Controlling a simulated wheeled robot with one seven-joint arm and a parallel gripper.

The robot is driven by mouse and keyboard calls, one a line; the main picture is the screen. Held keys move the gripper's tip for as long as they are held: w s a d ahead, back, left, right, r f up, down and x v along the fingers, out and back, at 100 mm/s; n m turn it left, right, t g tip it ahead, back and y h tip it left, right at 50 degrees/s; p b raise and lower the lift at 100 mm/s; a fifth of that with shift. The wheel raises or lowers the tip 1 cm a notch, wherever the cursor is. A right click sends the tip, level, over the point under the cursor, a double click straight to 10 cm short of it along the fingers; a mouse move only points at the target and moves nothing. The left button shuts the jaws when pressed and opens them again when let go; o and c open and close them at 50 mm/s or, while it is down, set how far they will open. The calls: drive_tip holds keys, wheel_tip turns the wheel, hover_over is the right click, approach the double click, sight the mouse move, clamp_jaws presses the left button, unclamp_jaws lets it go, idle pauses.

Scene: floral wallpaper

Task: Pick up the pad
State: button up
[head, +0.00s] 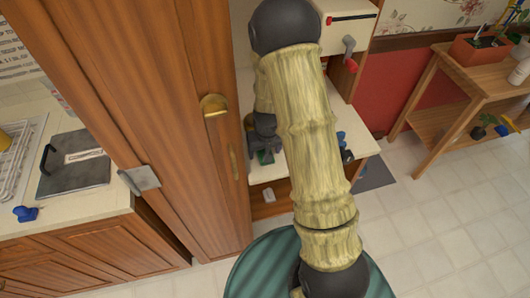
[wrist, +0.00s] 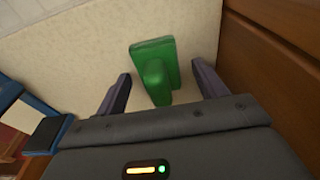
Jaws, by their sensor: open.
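A green object with a raised handle-like part, which looks like the pad (wrist: 152,51), lies on a pale surface in the wrist view. My gripper (wrist: 160,78) is open, with one finger on each side of the green object's near part. Neither finger clearly touches it. In the head view my gripper (head: 262,148) is small and partly hidden behind my arm.
A tall wooden cabinet (head: 170,110) stands close left of my gripper. A blue object (wrist: 35,115) lies left of my gripper in the wrist view. A cream box with a red-handled crank (head: 345,30) stands behind. Open tiled floor (head: 440,230) lies to the right.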

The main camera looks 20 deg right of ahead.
idle(0.5)
drive_tip(key=c, duration=1.1)
wheel_tip(320, 180, up, 10)
drive_tip(key=o, duration=0.4)
drive_tip(key=shift+c, duration=1.3)
